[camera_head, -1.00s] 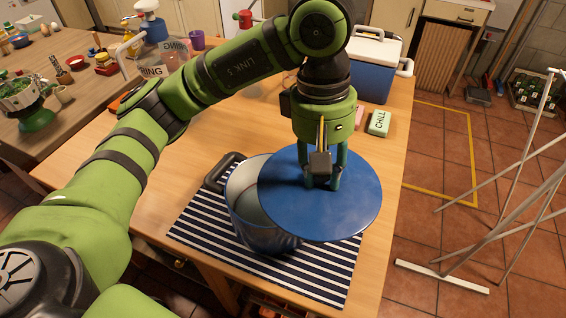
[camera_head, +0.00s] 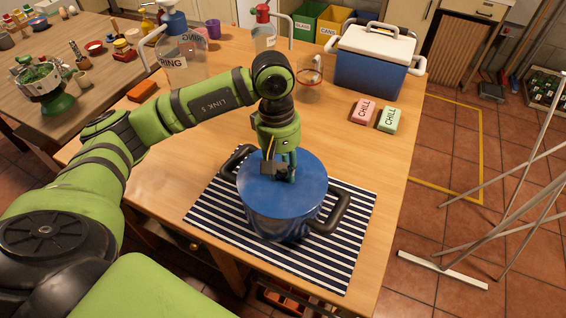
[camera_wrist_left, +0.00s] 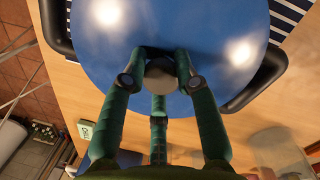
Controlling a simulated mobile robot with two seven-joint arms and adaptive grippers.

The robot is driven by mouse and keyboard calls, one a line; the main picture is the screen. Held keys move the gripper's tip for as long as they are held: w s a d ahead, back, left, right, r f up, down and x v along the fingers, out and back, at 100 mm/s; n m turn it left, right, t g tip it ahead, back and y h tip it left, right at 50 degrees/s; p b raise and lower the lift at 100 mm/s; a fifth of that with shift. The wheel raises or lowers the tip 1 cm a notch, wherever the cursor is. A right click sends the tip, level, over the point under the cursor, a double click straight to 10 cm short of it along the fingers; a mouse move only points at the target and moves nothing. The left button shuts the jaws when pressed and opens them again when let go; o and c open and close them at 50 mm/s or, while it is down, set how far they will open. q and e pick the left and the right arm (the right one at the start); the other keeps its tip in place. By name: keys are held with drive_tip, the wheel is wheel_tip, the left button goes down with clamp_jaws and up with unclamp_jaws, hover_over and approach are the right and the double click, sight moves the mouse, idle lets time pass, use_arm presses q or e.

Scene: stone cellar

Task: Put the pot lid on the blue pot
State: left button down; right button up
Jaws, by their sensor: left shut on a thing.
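The blue pot (camera_head: 275,224) stands on a navy-and-white striped mat (camera_head: 352,225), with a black handle on each side. The round blue pot lid (camera_head: 305,175) covers the pot's mouth in the head view, and no gap to the rim shows there. My left gripper (camera_head: 283,177) is above the lid's middle, shut on its knob. In the left wrist view the gripper's fingers (camera_wrist_left: 160,85) close around the round dark knob, and the lid (camera_wrist_left: 110,40) fills the upper part. My right gripper is not in view.
A blue cooler with a white lid (camera_head: 372,65) stands at the back right, with pink (camera_head: 364,110) and green (camera_head: 389,119) blocks in front. The table's right edge is near the mat.

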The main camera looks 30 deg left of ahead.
use_arm(q)
drive_tip(key=shift+s+f, duration=0.1)
drive_tip(key=shift+f, duration=0.05)
drive_tip(key=c, duration=0.9)
unclamp_jaws()
drive_tip(key=shift+c, duration=0.2)
drive_tip(key=shift+r+b, duration=0.3)
drive_tip(key=shift+r, duration=0.2)
wheel_tip(320, 180, up, 11)
drive_tip(key=a+b, duration=0.1)
drive_tip(key=b, duration=0.1)
drive_tip(key=shift+w+a, duration=0.2)
drive_tip(key=shift+w, duration=0.25)
